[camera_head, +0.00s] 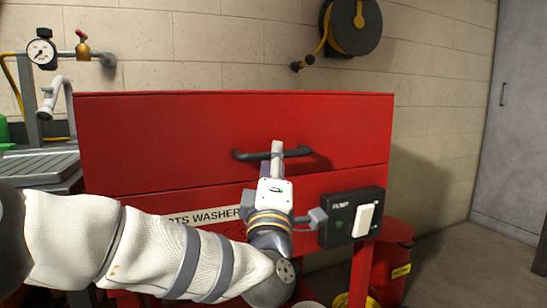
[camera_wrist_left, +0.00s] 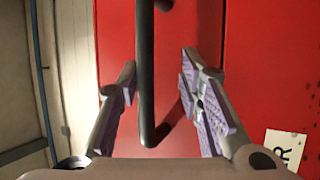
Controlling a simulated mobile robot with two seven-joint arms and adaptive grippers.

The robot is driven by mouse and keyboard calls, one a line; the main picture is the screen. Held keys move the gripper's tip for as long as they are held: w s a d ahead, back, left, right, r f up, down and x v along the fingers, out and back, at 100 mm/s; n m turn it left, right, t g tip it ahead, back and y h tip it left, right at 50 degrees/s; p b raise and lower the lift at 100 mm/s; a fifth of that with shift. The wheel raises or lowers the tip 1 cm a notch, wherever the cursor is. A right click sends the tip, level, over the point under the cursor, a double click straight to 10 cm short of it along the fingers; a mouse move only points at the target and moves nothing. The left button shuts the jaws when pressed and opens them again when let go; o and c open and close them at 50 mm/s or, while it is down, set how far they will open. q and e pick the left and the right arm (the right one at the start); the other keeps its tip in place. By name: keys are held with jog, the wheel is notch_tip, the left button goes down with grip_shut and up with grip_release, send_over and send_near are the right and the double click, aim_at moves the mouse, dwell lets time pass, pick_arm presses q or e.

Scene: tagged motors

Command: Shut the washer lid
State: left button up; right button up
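The red washer lid (camera_head: 180,135) is the wide upper panel in the head view, with a dark seam below it. I see no open gap at that seam, but cannot tell if it is fully shut. Its black bar handle (camera_head: 241,155) also shows in the left wrist view (camera_wrist_left: 147,70). My left gripper (camera_head: 277,150) is at the handle's middle. In the wrist view my left gripper (camera_wrist_left: 158,90) has its fingers apart, one each side of the bar. The bar is nearer the left finger, with clear space to the right finger. My right gripper is not in view.
The washer body (camera_head: 330,182) carries a black pump switch box (camera_head: 338,231) close right of my left wrist. A red drum (camera_head: 395,260) stands at lower right. A metal draining board (camera_head: 40,165) and a gauge (camera_head: 41,50) are at left. A hose reel (camera_head: 352,22) hangs behind.

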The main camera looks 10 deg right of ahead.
pick_arm(q)
jog(key=shift+r, duration=0.2)
jog(key=v, duration=1.2)
